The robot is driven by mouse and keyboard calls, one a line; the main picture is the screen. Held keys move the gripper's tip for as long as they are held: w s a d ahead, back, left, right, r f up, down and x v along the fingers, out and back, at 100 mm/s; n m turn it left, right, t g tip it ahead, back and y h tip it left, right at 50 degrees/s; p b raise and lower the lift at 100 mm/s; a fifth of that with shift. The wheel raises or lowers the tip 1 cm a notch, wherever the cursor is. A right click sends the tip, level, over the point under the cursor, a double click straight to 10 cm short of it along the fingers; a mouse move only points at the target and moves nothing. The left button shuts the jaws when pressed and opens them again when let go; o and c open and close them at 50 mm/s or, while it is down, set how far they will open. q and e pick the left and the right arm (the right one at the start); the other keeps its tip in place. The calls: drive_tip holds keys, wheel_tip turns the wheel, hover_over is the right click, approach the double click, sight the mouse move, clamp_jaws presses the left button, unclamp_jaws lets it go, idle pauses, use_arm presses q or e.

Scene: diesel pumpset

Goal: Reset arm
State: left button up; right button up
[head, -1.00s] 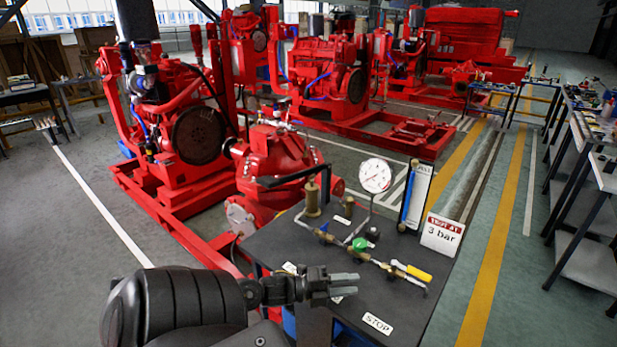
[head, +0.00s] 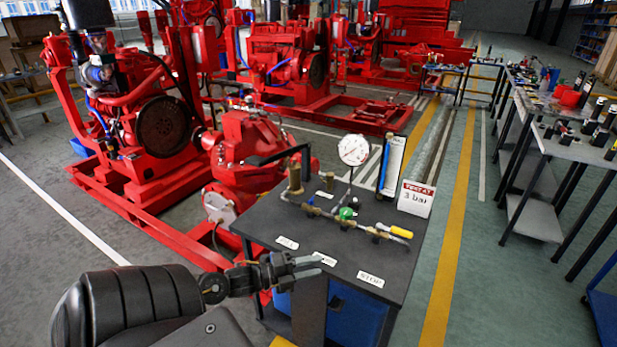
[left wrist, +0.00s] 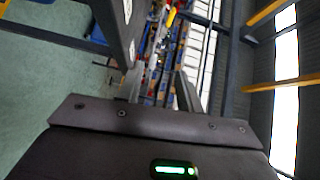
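My left arm reaches in from the lower left of the head view. Its gripper (head: 312,266) is in front of the near edge of the dark test bench (head: 300,225), at the lower middle. Its two fingers point right and stand apart, with nothing held. In the left wrist view the fingers (left wrist: 160,88) also show with a gap between them and only blurred background behind. My right gripper does not show in either view.
The bench carries a pressure gauge (head: 353,150), a green knob (head: 346,213), a yellow-handled valve (head: 400,232) and a "3 bar" sign (head: 415,198). A red pumpset (head: 165,125) stands behind left. Side tables (head: 570,150) line the right, with open floor between.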

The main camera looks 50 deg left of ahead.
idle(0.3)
use_arm(q)
drive_tip(key=s+a+f+n+g+y, duration=0.1)
drive_tip(key=s+a+f+n+y, duration=0.2)
drive_tip(key=f, duration=0.5)
drive_tip(key=s+a+f+n+g+y, duration=0.15)
drive_tip(key=f+n, duration=0.25)
drive_tip(key=f, duration=0.4)
drive_tip(key=s+d+f+n+g+y, duration=0.1)
drive_tip(key=s+f+n+g+y, duration=0.2)
drive_tip(key=f, duration=0.6)
drive_tip(key=s+d+f+n+g+y, duration=0.1)
drive_tip(key=s+f+n, duration=0.2)
drive_tip(key=s+f, duration=0.45)
drive_tip(key=s+d+f+n+g+h, duration=0.1)
drive_tip(key=s+d+f+n+g, duration=0.5)
drive_tip(key=s+d+f, duration=1.1)
drive_tip(key=s+d+g, duration=0.1)
drive_tip(key=s+g, duration=0.1)
drive_tip(key=s, duration=0.2)
drive_tip(key=shift+s+d+f+n, duration=0.2)
drive_tip(key=shift+d+f+n, duration=0.1)
drive_tip(key=shift+d+n, duration=0.1)
